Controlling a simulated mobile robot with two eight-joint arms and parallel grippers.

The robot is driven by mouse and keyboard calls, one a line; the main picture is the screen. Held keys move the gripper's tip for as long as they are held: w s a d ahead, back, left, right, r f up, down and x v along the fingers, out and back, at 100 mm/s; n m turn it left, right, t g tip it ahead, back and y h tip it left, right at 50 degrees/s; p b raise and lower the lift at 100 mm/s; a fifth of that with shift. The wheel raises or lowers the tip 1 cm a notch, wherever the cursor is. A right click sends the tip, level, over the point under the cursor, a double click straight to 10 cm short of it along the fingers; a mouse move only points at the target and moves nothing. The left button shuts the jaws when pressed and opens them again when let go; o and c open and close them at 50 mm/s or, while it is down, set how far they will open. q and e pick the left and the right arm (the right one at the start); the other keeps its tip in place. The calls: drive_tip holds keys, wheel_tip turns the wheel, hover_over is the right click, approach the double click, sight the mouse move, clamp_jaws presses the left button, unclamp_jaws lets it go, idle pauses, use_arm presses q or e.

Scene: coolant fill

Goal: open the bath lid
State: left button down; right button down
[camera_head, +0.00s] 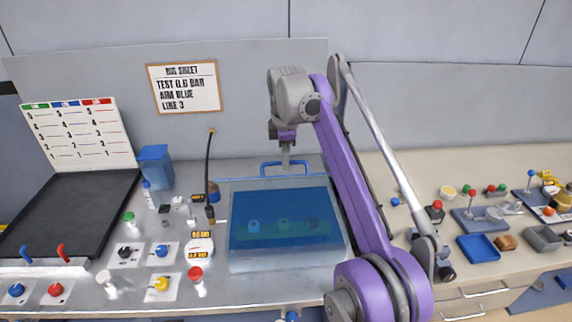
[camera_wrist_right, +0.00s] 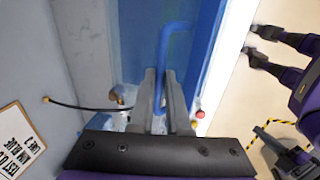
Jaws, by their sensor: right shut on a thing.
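The bath (camera_head: 240,264) stands in the middle of the bench. Its see-through blue lid (camera_head: 282,205) lies flat over it, and several coloured items show dimly beneath. A blue bar handle (camera_head: 269,164) is at the far edge; it also shows in the right wrist view (camera_wrist_right: 172,32). My right gripper (camera_head: 286,166) reaches down at this handle, its grey fingers (camera_wrist_right: 163,98) shut on the bar. The fingers hide part of the handle. My left gripper is outside the head view; its dark, parted fingers (camera_wrist_right: 262,45) show at the right of the wrist view.
A black hose (camera_head: 208,165) stands left of the bath. Knobs and small bottles crowd the bench on the left, with a blue container (camera_head: 154,167) behind. My right arm crosses over the bath's right side.

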drive_tip(key=shift+w+f, duration=0.1)
drive_tip(key=shift+w, duration=0.05)
drive_tip(key=c, duration=1.3)
unclamp_jaws()
drive_tip(key=shift+c, duration=0.2)
drive_tip(key=o, duration=0.5)
drive_tip(key=shift+w+f, duration=0.1)
drive_tip(key=shift+w, duration=0.15)
drive_tip(key=shift+c, duration=0.2)
drive_tip(key=shift+s, duration=0.2)
